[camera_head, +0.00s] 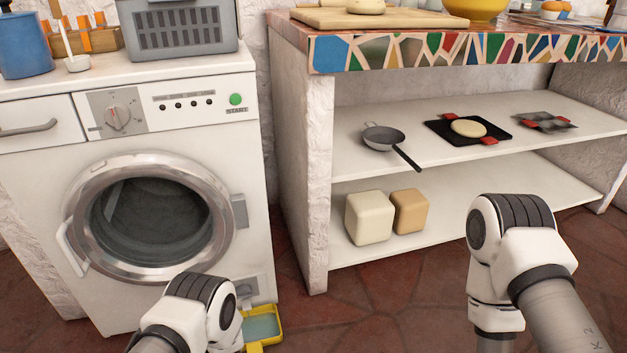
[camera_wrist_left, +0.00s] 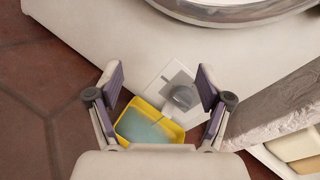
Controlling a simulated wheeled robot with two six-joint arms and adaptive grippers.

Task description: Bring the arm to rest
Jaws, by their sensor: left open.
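My left arm reaches down in front of the white washing machine (camera_head: 160,180) in the head view, and its gripper is hidden there. In the left wrist view my left gripper (camera_wrist_left: 160,80) is open, with nothing between its fingers. Beyond the fingers are a grey knob (camera_wrist_left: 183,95) low on the machine's front and a yellow tray (camera_wrist_left: 150,125) holding bluish liquid. The yellow tray also shows on the floor in the head view (camera_head: 276,338). My right arm hangs at the lower right of the head view, and its gripper is out of view.
The shelf unit (camera_head: 312,180) right of the machine holds a pan (camera_head: 383,138), a black tray (camera_head: 440,130) with a flat round of dough, and two blocks (camera_head: 368,218). The mosaic counter edge (camera_head: 400,50) juts out above. Tiled floor (camera_head: 360,300) between my arms is clear.

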